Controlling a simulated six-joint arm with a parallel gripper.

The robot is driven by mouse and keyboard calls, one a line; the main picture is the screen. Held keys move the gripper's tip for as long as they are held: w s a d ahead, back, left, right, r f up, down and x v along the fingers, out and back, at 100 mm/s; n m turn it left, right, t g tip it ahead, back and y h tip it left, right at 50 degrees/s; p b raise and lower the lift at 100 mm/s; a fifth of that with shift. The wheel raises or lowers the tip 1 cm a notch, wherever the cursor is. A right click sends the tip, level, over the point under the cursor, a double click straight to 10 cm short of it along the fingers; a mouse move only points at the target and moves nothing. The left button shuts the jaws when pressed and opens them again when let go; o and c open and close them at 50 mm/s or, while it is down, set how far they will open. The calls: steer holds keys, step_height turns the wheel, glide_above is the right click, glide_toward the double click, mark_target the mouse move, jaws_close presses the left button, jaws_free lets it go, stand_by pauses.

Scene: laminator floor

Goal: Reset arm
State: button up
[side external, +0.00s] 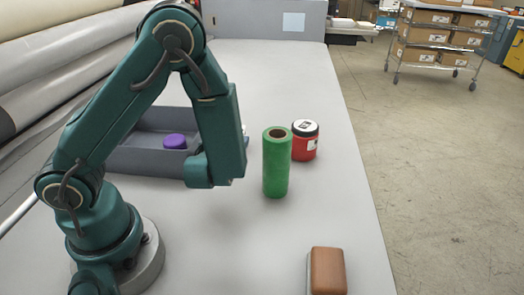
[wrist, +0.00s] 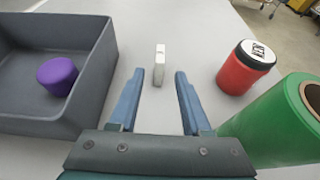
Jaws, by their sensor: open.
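My gripper (wrist: 154,100) shows in the wrist view with its two blue fingers apart and nothing between them. It is above the table (side external: 300,80), between a grey bin and a green roll. A small white block (wrist: 159,66) stands on the table just beyond the fingertips. In the side view my arm hides the fingers and most of this block. A purple round object (wrist: 57,75) lies inside the grey bin (wrist: 101,62); it also shows in the side view (side external: 175,141).
A green roll (side external: 275,167) stands upright right of my gripper. A brown-topped block (side external: 328,270) lies near the front right edge. The table between the roll and that block is clear.

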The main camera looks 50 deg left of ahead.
steer(key=shift+a+r, duration=0.2)
steer(key=shift+r, duration=0.15)
steer(key=s+a+r+n+g+y, duration=0.1)
steer(key=s+a+r+n+g, duration=0.2)
steer(key=s+n, duration=0.4)
steer(key=s+a+r+n+g, duration=0.25)
steer(key=s+r+n, duration=0.2)
steer(key=n, duration=0.45)
steer(key=s+d+r+n+t+h, duration=0.1)
steer(key=s+d+n+h, duration=0.1)
steer(key=d+n+h, duration=0.8)
steer(key=d, duration=0.7)
steer(key=shift+s+d+r+n+t, duration=0.15)
steer(key=shift+s+d+n+t, duration=0.1)
steer(key=shift+n+t, duration=0.1)
